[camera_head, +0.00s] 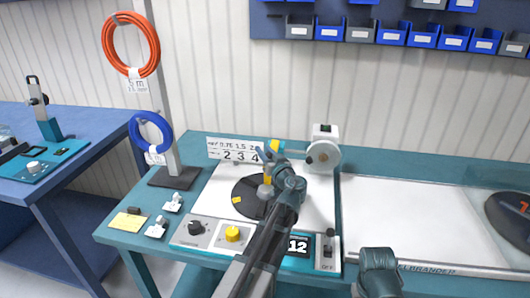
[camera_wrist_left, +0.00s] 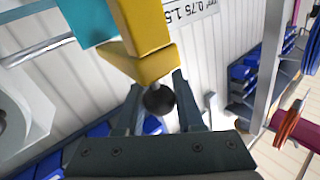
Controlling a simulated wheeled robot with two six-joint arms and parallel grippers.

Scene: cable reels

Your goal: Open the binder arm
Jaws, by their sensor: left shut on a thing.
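The binder arm is a yellow bar (camera_wrist_left: 146,30) with a round black knob (camera_wrist_left: 159,100) at its end in the left wrist view. In the head view a small part of the yellow arm (camera_head: 275,145) shows just behind my left gripper (camera_head: 268,156). My left gripper is shut on the black knob, with one finger on each side of it. My left arm hides much of the black reel disc (camera_head: 247,198) and the middle of the machine. My right gripper (camera_head: 378,268) is at the bottom edge of the head view, in front of the bench, and its fingers cannot be made out.
A control panel with a yellow knob (camera_head: 232,234) and a display (camera_head: 298,246) lies at the front. A white number plate (camera_head: 233,151) and a white wheel unit (camera_head: 323,153) stand behind. A pale board (camera_head: 410,215) to the right is clear.

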